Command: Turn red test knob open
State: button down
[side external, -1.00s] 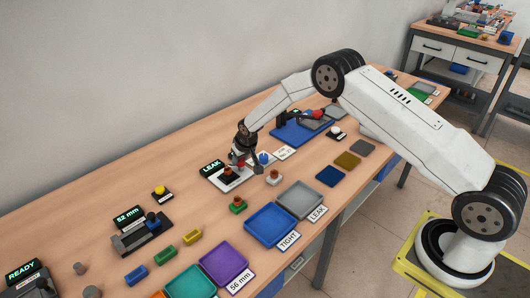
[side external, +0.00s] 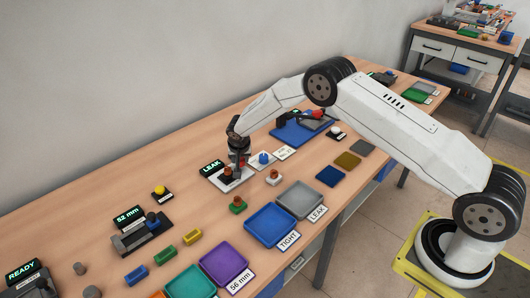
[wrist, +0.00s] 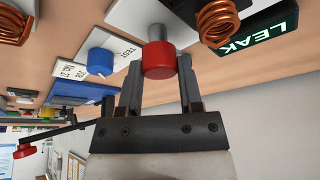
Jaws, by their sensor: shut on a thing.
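The red knob (wrist: 158,62), a short red cylinder on a grey stem, sits between the two fingers of my gripper (wrist: 159,75) in the wrist view. The fingers are shut on it. In the side view my gripper (side external: 239,162) points down at the leak test station (side external: 216,180), and the fingers mostly hide the knob. The station's display (side external: 211,167) reads LEAK in green, and it also shows in the wrist view (wrist: 270,35). A copper coil part (side external: 228,173) is on the station, close beside my gripper.
A blue knob (side external: 264,158) on a white plate stands just right of my gripper. Another coil part (side external: 273,176) stands in front. The blue TIGHT tray (side external: 270,226) and grey LEAK tray (side external: 300,199) lie nearer the table edge. Bare wood lies left of the station.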

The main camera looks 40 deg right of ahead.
jog(key=shift+m, duration=0.6)
jog(key=shift+g, duration=0.3)
jog(key=shift+c, duration=1.3)
grip_release()
jog(key=shift+r, duration=0.1)
jog(key=v, duration=0.7)
jog(key=shift+s+a+r, duration=0.15)
jog(key=shift+a+r, duration=0.05)
jog(key=shift+a, duration=0.1)
jog(key=shift+s+r, duration=0.1)
